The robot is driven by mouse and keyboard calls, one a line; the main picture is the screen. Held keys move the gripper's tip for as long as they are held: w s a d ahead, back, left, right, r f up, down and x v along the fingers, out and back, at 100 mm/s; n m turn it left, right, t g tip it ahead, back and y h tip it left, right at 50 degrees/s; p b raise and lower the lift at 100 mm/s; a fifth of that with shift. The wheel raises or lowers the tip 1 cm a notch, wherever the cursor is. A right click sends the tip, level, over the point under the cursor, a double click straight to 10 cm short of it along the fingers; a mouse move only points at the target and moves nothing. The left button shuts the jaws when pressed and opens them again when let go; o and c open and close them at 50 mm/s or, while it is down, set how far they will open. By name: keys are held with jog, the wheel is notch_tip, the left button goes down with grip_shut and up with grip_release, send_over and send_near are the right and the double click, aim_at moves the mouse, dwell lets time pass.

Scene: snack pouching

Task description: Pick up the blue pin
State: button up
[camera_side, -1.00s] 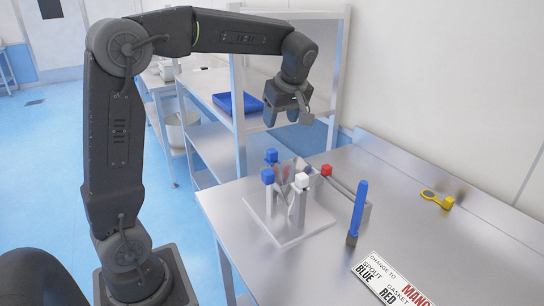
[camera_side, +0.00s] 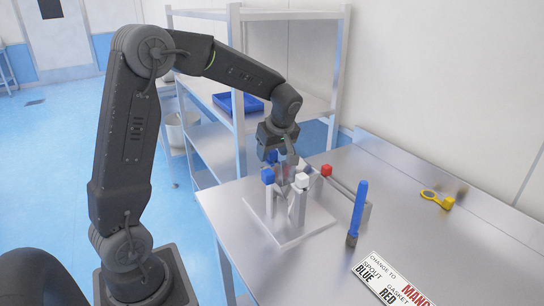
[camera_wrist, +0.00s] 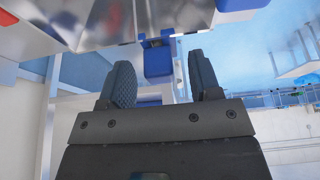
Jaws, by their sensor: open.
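Two blue-topped pins stand on a grey fixture plate (camera_side: 300,232). The front blue pin (camera_side: 267,176) shows clearly. The rear blue pin (camera_side: 271,156) is partly hidden by my gripper (camera_side: 286,168). My gripper points down over the fixture, close beside the blue tops. In the wrist view my gripper (camera_wrist: 162,68) is open, its two dark fingers apart. A blue block (camera_wrist: 158,62) shows in the gap ahead of the fingertips. I cannot tell which blue pin it is, or whether a finger touches it.
White-topped (camera_side: 301,181) and red-topped (camera_side: 327,170) posts stand close by. A blue-handled tool (camera_side: 359,208), a yellow ring-ended item (camera_side: 437,199) and a printed sign (camera_side: 391,279) are to the right. A shelf rack (camera_side: 238,110) stands behind.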

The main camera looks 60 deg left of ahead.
jog(key=c, duration=1)
jog(key=shift+r, duration=0.1)
jog(key=shift+r, duration=0.55)
jog(key=r, duration=0.3)
jog(key=shift+s+a+r, duration=0.2)
jog(key=shift+s+a, duration=0.1)
jog(key=s+a+r, duration=0.6)
jog(key=s, duration=0.2)
jog(key=shift+s+a+r, duration=0.2)
jog(key=shift+s+a, duration=0.1)
jog(key=shift+a, duration=0.1)
